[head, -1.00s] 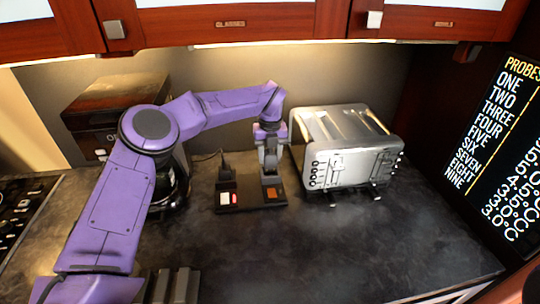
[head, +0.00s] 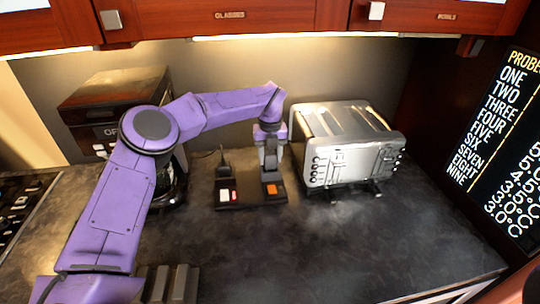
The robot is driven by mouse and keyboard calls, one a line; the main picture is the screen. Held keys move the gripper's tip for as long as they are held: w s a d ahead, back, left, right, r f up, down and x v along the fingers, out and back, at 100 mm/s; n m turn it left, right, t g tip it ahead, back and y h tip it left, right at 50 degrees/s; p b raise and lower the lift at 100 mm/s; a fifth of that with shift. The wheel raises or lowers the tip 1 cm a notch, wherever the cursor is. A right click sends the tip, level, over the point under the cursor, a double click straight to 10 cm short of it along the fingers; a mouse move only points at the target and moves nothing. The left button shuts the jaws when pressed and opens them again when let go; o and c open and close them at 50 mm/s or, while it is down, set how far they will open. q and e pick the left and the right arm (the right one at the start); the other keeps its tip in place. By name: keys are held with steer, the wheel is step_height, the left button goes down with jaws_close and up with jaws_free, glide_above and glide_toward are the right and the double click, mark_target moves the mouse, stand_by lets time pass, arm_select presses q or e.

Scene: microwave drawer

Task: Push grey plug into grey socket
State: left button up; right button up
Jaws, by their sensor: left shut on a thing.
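The socket block (head: 238,206) is a dark, low strip on the counter, left of the toaster. A dark plug with a cord (head: 222,165) stands upright in its left side, behind a white and red switch (head: 229,195). My left gripper (head: 269,165) points down over the block's right side and is shut on the grey plug (head: 269,177). The plug sits at the right-hand socket, behind an orange switch (head: 272,189) that glows. The plug's lower end and the socket opening are too small and covered to see clearly. My right gripper is not in view.
A silver toaster (head: 350,150) stands close to the right of the gripper. A dark coffee machine (head: 105,115) is behind my left arm. Wooden cabinets (head: 270,20) hang above. The counter (head: 320,250) in front is clear. A stove (head: 20,205) is at the left edge.

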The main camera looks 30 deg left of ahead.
arm_select(q)
steer(key=shift+f+b, duration=0.65)
steer(key=shift+f, duration=0.3)
steer(key=o, duration=1.1)
steer(key=shift+r, duration=0.1)
steer(key=shift+r, duration=0.1)
step_height(320, 180, up, 10)
steer(key=shift+d+f+b, duration=0.1)
steer(key=shift+f+b, duration=0.1)
steer(key=shift+b, duration=0.7)
steer(key=shift+r, duration=0.35)
